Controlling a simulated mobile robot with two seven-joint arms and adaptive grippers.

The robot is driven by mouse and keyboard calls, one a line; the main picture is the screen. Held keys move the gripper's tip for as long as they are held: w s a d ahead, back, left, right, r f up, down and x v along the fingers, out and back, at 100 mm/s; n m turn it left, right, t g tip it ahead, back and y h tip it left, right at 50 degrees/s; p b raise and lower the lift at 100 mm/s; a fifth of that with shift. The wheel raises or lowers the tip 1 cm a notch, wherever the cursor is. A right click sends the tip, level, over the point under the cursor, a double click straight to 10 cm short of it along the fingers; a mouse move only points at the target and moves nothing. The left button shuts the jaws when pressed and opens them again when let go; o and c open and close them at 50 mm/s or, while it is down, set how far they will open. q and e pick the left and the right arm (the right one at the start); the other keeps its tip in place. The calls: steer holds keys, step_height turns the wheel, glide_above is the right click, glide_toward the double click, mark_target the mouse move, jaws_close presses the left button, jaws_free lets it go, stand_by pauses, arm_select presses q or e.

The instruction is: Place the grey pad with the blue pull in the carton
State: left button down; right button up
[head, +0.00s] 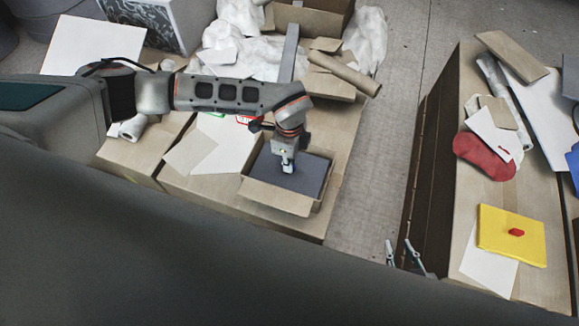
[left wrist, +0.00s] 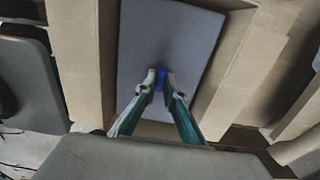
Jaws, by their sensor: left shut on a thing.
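The grey pad (head: 300,172) lies inside the walls of the open carton (head: 275,198), roughly level. I cannot tell whether it rests on the carton's floor. My left gripper (head: 288,168) points down over the pad's middle and is shut on the blue pull. In the left wrist view the fingertips (left wrist: 160,78) pinch the blue pull (left wrist: 160,80), with the pad (left wrist: 165,35) spread beneath and carton walls (left wrist: 232,65) on both sides. The fingers hide most of the pull. My right gripper (head: 402,252) is at the lower edge of the head view, open and empty, away from the carton.
The carton stands on a cardboard-coloured surface (head: 205,188) with white sheets beside it. Behind are a cardboard tube (head: 345,73) and white crumpled wrapping (head: 368,40). A second surface at right holds a yellow pad with a red pull (head: 510,238) and a red mitt-like piece (head: 483,157).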

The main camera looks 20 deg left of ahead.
arm_select(q)
step_height(320, 180, down, 3)
steer(key=shift+r, duration=0.1)
steer(key=shift+f, duration=0.2)
steer(key=shift+r, duration=0.1)
steer(key=shift+f, duration=0.2)
steer(key=c, duration=2.1)
jaws_free()
steer(key=shift+c, duration=0.2)
steer(key=shift+r, duration=0.1)
